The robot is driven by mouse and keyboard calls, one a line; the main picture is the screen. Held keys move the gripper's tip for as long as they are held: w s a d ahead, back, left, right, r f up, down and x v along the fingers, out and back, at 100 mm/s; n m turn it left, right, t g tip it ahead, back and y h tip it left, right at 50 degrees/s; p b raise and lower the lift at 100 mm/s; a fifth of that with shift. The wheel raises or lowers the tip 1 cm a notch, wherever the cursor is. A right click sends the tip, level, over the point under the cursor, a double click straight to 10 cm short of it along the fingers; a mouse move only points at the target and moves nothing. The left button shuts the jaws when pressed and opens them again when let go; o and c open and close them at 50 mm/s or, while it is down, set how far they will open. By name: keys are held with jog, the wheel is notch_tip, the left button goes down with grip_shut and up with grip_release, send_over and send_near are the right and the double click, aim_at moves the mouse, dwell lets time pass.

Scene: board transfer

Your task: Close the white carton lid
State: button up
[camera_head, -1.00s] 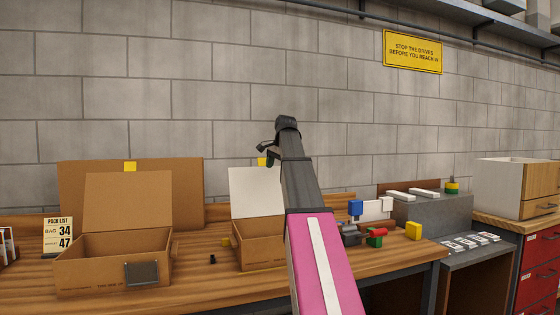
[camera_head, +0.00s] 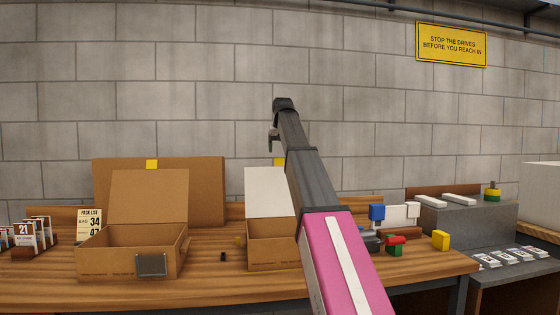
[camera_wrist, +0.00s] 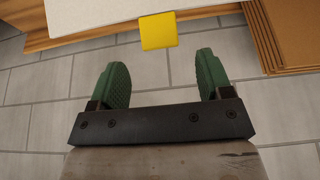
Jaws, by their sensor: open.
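The carton with the white lid (camera_head: 266,192) stands on the wooden bench, and its lid is raised upright. A yellow tab (camera_head: 279,162) sits at the lid's top edge. In the wrist view the white lid (camera_wrist: 110,12) lies along the top, with the yellow tab (camera_wrist: 158,31) hanging from its edge. My gripper (camera_wrist: 160,80) is open and empty, its green pads apart on either side below the tab, not touching it. In the head view my gripper (camera_head: 272,140) is small, above the lid, and partly hidden by my arm, which also covers the carton's right side.
An open brown carton (camera_head: 130,250) with a raised brown lid (camera_head: 149,200) stands to the left. A larger brown panel (camera_head: 205,190) stands behind it. Right of my arm are coloured blocks (camera_head: 397,243) and a yellow block (camera_head: 440,240). A small black object (camera_head: 223,257) lies between the cartons.

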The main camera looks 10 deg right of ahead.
aim_at(279, 159)
jog(key=shift+x, duration=2.8)
